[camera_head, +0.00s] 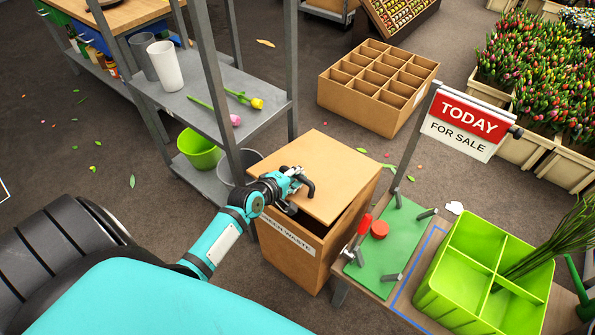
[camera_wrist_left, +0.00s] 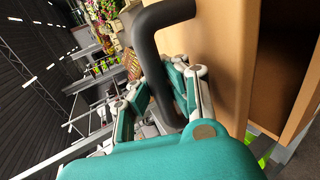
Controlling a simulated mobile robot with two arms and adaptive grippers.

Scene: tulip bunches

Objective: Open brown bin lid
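The brown bin (camera_head: 290,260) stands in the middle of the head view, with a label on its front. Its brown lid (camera_head: 325,165) is tilted, partly raised, with a dark gap between it and the bin at the right side. The gap also shows beside the lid (camera_wrist_left: 222,50) in the left wrist view. My left gripper (camera_head: 300,186) is at the lid's front part, at the black handle (camera_wrist_left: 148,45). In the left wrist view its fingers (camera_wrist_left: 165,95) lie on both sides of the handle and seem closed on it. My right gripper is not in view.
A work table with a green mat (camera_head: 393,245) and a green divided crate (camera_head: 470,260) stands right of the bin. A grey shelf (camera_head: 215,105) with a white vase (camera_head: 166,68) is behind left. A cardboard divider box (camera_head: 375,85) stands on the floor behind.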

